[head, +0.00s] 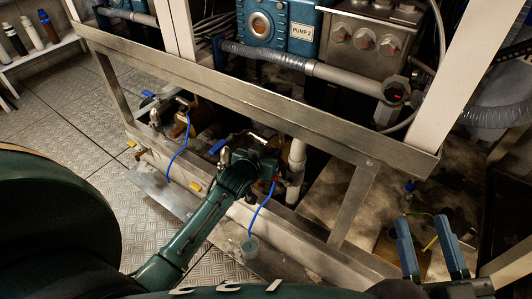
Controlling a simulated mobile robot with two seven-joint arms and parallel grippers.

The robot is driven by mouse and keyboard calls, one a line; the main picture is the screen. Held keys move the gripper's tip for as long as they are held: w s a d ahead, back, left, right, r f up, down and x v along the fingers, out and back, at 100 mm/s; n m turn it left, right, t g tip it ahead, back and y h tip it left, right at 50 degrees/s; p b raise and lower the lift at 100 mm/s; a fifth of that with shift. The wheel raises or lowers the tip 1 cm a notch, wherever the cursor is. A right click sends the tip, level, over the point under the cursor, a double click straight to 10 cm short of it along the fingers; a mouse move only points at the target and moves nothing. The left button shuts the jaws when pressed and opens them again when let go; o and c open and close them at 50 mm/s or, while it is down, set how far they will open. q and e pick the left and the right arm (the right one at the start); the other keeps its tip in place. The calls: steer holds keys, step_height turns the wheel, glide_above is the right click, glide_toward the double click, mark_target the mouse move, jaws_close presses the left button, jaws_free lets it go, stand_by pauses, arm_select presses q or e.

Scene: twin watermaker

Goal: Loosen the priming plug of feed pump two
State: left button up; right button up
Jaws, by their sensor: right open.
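My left gripper (265,165) reaches in low under the steel frame, among the pipes and fittings beside a brass-coloured body (297,155). Its fingertips are hard to make out against the dark parts, and I cannot tell whether they touch anything. No priming plug can be picked out there; the wrist and gripper cover part of that area. A blue unit with a "PUMP 2" label (301,31) sits above, behind the frame. My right gripper (430,244) is at the lower right, its two blue fingers apart with nothing between them.
A steel rail (250,93) crosses above my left gripper. Another brass-coloured unit (203,115) with a blue hose (180,150) stands to the left. A small clear cup (250,245) is under a second blue hose (262,212). Bottles stand on a shelf (40,50) at upper left.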

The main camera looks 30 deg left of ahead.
arm_select(q)
steer(key=c, duration=0.9)
steer(key=o, duration=0.4)
steer(key=shift+c, duration=0.2)
jaws_close()
arm_select(e)
steer(key=shift+f, duration=0.3)
steer(key=shift+r, duration=0.15)
